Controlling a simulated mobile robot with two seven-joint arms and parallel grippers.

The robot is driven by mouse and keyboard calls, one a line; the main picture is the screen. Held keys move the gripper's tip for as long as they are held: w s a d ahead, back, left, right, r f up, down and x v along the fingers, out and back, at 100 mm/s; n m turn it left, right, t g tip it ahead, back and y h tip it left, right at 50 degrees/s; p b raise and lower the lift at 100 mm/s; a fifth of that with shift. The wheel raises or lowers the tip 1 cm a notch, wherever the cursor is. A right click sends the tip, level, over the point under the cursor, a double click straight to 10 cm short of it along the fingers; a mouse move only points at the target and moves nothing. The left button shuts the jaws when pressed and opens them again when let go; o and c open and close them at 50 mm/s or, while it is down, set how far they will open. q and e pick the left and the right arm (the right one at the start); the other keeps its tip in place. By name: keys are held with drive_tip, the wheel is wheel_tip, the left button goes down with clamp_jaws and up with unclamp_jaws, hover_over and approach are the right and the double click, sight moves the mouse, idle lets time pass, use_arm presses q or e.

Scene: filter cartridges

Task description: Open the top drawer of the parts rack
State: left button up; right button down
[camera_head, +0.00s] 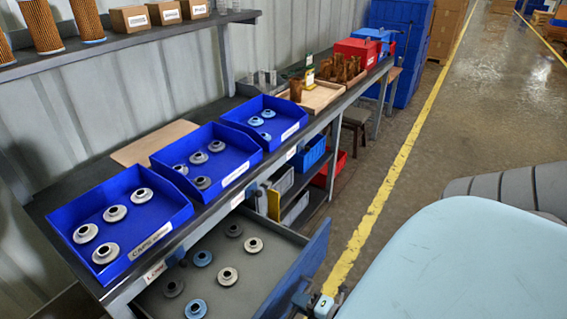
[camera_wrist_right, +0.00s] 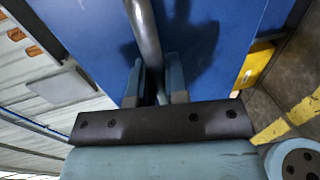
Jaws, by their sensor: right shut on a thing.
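A drawer (camera_head: 262,300) under the bench stands pulled well out, with several grey and blue round caps in its tray. Its blue front (camera_head: 308,258) faces right and fills much of the right wrist view (camera_wrist_right: 205,50). My right gripper (camera_head: 312,303) is at the outer side of that front, low in the head view. In the right wrist view its two fingers (camera_wrist_right: 157,78) are shut on the grey bar handle (camera_wrist_right: 146,35). My left gripper is not in view.
Three blue bins (camera_head: 62,218) of caps stand along the bench top. Further back are a wooden tray (camera_head: 318,97) and red and blue boxes (camera_head: 357,50). A shelf (camera_head: 130,40) holds filters and cartons.

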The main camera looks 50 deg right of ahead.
drive_tip(key=shift+f+v, duration=0.2)
drive_tip(key=shift+v, duration=0.85)
drive_tip(key=c, duration=1.1)
unclamp_jaws()
drive_tip(key=shift+s, duration=0.15)
drive_tip(key=p+v, duration=0.1)
drive_tip(key=v, duration=1.2)
drive_tip(key=shift+s+d, duration=0.15)
drive_tip(key=shift+s, duration=0.2)
drive_tip(key=shift+s, duration=0.1)
